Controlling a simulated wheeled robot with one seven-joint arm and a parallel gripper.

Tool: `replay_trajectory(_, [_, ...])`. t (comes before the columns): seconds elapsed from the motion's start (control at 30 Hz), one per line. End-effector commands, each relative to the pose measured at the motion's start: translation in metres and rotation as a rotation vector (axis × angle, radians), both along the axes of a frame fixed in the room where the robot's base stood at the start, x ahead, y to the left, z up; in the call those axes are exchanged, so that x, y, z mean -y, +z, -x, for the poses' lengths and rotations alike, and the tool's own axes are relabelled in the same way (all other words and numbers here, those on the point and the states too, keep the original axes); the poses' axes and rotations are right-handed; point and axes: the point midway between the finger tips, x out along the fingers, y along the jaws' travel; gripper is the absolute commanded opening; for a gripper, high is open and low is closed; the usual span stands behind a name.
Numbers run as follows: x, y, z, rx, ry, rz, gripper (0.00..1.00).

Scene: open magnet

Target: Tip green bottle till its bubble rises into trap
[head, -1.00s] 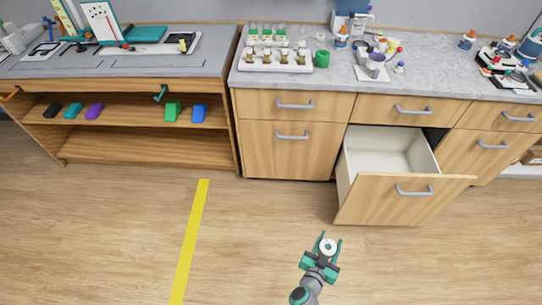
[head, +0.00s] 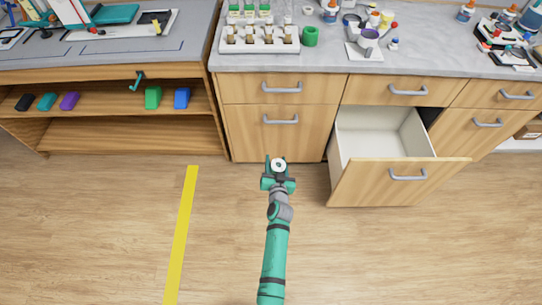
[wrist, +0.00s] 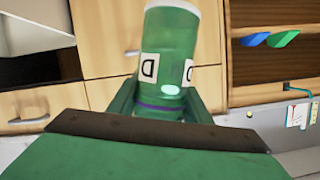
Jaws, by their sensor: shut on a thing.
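My gripper (head: 278,166) is shut on the green bottle, held above the floor in front of the drawers. In the head view I see the bottle's white round end (head: 279,164) with a dark centre, between the fingers. In the wrist view the translucent green bottle (wrist: 170,45) stands between the fingers, with a pale rim at the picture's top. It carries white labels with dark letters, a purple band and a pale whitish-green oval low on its side. I cannot tell whether the oval is the bubble. The lower part is hidden behind my gripper. No trap can be made out.
An open, empty-looking drawer (head: 382,138) juts out to the right of my gripper. A white rack (head: 260,40) of small vials and a green cup (head: 310,37) stand on the counter. A yellow floor stripe (head: 181,235) lies left. The floor between is clear.

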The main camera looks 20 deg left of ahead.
Motion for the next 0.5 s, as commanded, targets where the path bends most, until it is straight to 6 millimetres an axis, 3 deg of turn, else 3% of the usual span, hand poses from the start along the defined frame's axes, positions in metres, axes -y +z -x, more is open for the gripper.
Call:
replay_trajectory(0.03, [-0.011,0.004,-0.007,-0.001,0.015,-0.012,0.11])
replay_trajectory(0.17, [-0.024,0.008,-0.016,-0.01,0.029,-0.037,0.11])
replay_trajectory(0.5, [-0.017,0.005,-0.021,-0.037,0.027,-0.128,0.11])
